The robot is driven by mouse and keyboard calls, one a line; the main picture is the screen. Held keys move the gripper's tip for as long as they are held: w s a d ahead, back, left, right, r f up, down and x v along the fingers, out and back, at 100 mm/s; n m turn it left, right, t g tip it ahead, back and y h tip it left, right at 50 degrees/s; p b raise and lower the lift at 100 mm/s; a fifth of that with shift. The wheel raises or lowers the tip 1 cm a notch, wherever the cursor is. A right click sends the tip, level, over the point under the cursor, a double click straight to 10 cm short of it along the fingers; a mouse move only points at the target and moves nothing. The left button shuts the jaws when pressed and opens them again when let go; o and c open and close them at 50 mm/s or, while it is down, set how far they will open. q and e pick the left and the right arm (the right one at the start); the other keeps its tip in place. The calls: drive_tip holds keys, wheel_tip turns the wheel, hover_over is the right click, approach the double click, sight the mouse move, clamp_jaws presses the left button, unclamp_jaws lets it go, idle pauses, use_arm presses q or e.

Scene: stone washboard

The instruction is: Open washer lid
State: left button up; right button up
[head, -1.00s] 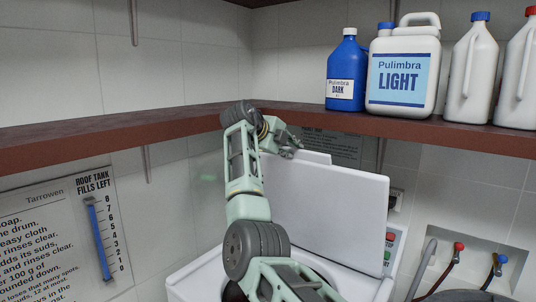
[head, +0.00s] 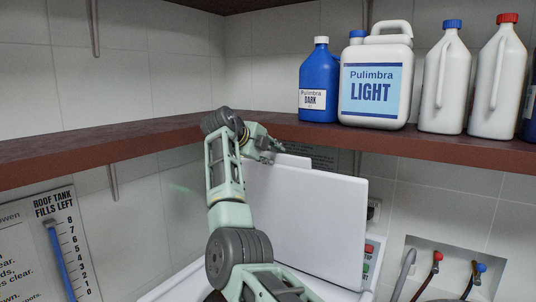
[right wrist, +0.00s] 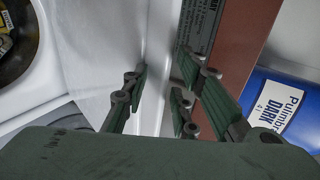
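The washer lid (head: 310,215) is a flat white panel. It stands raised, close to upright, at the back of the white washer (head: 180,287). My right gripper (head: 270,150) is at the lid's upper left corner, just below the shelf. In the right wrist view, the fingers of the right gripper (right wrist: 162,70) are spread apart, with the white lid edge (right wrist: 157,30) running between or just beyond them; contact cannot be told. The washer's round opening (right wrist: 15,45) shows at the upper left there. My right arm hides part of the washer and lid. My left gripper is not in view.
A brown shelf (head: 430,150) runs close above the lid and gripper. It carries a blue bottle (head: 319,75), a large white jug (head: 375,110) and other bottles. Hoses and taps (head: 437,258) are on the wall at the right. A level gauge (head: 62,260) hangs at the left.

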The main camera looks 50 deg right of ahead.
drive_tip(key=shift+a+r, duration=0.1)
drive_tip(key=shift+a, duration=0.1)
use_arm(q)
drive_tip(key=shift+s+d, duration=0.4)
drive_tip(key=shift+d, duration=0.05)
use_arm(e)
drive_tip(key=v, duration=1.1)
drive_tip(key=shift+a+r, duration=0.2)
drive_tip(key=shift+s, duration=0.1)
